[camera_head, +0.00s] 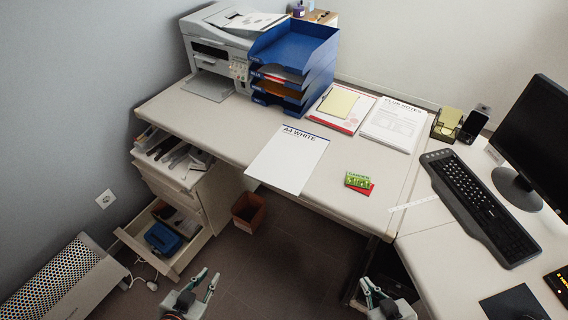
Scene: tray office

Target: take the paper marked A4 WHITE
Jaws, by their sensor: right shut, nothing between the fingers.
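The paper marked A4 WHITE (287,160) lies flat on the desk (221,130), left of the middle of its top. Its lower edge reaches the desk's front edge and seems to stick out slightly past it. My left gripper (209,276) is low at the bottom of the view, in front of the desk and apart from the paper. Its two fingers are spread with nothing between them. My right gripper (372,287) is low in front of the desk, further right, shut and empty. Neither gripper touches the paper.
Blue stacked trays (303,62) and a printer (222,50) stand behind the paper. A club notes sheet (394,124) and a red-edged pad (336,119) lie to its right, with a small green packet (357,179) nearer. An open drawer (152,262) juts out at left.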

